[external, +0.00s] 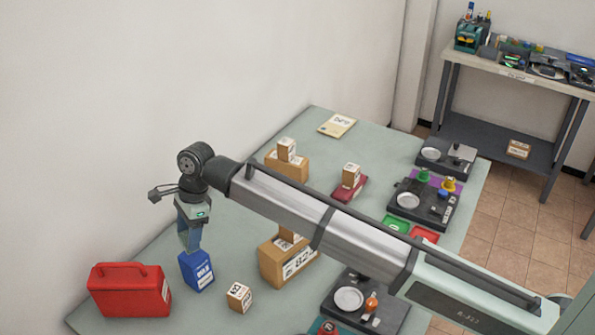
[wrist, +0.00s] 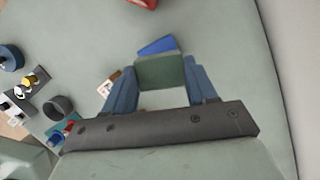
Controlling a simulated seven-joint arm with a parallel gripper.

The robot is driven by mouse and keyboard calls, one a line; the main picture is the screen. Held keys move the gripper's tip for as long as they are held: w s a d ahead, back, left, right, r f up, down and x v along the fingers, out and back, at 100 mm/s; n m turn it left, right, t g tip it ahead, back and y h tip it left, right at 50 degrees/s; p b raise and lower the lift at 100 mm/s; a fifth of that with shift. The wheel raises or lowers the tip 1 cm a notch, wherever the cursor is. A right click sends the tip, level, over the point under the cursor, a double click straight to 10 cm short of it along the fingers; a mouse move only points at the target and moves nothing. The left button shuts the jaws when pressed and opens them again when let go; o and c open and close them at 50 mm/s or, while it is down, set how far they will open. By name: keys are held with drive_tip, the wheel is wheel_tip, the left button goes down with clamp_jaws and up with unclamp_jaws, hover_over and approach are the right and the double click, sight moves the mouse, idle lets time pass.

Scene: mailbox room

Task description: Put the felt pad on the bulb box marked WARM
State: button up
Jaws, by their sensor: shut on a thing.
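My gripper (external: 190,246) points down over a blue box (external: 197,271) with white lettering, at the front left of the table. The lettering is too small to read, so I cannot tell if it says WARM. In the wrist view my gripper (wrist: 160,82) is shut on a dark green pad (wrist: 160,72), which spans the gap between the blue-grey fingers. The blue box (wrist: 157,45) shows just beyond the pad and is partly covered by it. I cannot tell whether pad and box touch. In the external view the fingers mostly hide the pad.
A red case with a handle (external: 130,291) stands left of the blue box. A small cardboard cube (external: 239,297) stands to its right, with a larger carton (external: 285,262) behind. A cream envelope (external: 337,125) lies at the back. Scales and trays line the right side.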

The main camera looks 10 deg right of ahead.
drive_tip(key=shift+f, duration=1.7)
drive_tip(key=shift+f, duration=0.1)
drive_tip(key=o, duration=1)
drive_tip(key=v, duration=1.2)
drive_tip(key=shift+w, duration=0.1)
